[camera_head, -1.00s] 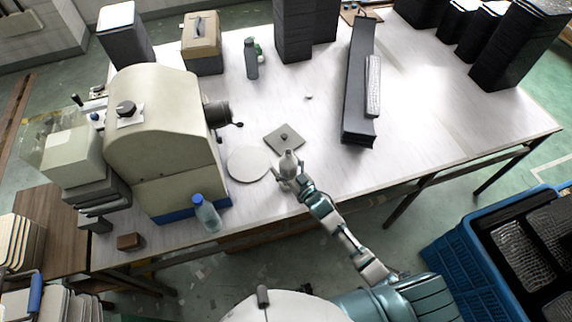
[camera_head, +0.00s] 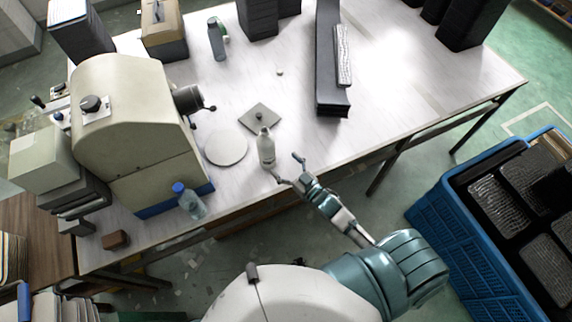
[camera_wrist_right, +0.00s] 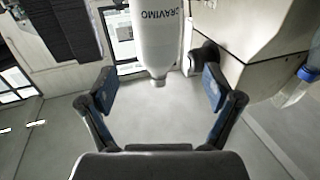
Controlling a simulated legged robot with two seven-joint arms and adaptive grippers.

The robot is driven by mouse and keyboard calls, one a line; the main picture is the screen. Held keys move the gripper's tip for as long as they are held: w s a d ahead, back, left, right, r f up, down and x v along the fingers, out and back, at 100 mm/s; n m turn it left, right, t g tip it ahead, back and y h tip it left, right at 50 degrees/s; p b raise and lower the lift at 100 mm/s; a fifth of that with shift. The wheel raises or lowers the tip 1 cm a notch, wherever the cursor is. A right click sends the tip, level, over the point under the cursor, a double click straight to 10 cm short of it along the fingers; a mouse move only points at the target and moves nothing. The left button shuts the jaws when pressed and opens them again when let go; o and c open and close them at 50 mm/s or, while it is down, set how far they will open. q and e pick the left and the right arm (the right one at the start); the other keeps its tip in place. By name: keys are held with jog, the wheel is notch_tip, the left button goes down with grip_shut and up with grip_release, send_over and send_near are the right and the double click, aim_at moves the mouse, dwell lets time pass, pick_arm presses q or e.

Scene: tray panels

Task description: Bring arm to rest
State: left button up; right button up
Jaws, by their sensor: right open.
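My right arm comes in from the lower right in the head view. Its gripper (camera_head: 288,170) is open and empty at the table's front edge. A grey-white bottle (camera_head: 266,150) stands on the table just beyond the fingers, apart from them. In the right wrist view the bottle (camera_wrist_right: 156,38) appears upside down, with lettering on it, beyond the two spread fingers (camera_wrist_right: 158,92). My left gripper is not in view.
A round white disc (camera_head: 226,148) and a square grey plate (camera_head: 260,117) lie near the bottle. A large beige machine (camera_head: 135,120) and a blue-capped bottle (camera_head: 190,203) stand left. A blue crate (camera_head: 470,255) with dark trays stands on the floor at right.

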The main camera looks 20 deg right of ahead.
jog(key=shift+s+d, duration=0.15)
jog(key=shift+s, duration=0.15)
jog(key=shift+d, duration=0.15)
jog(key=shift+f, duration=0.1)
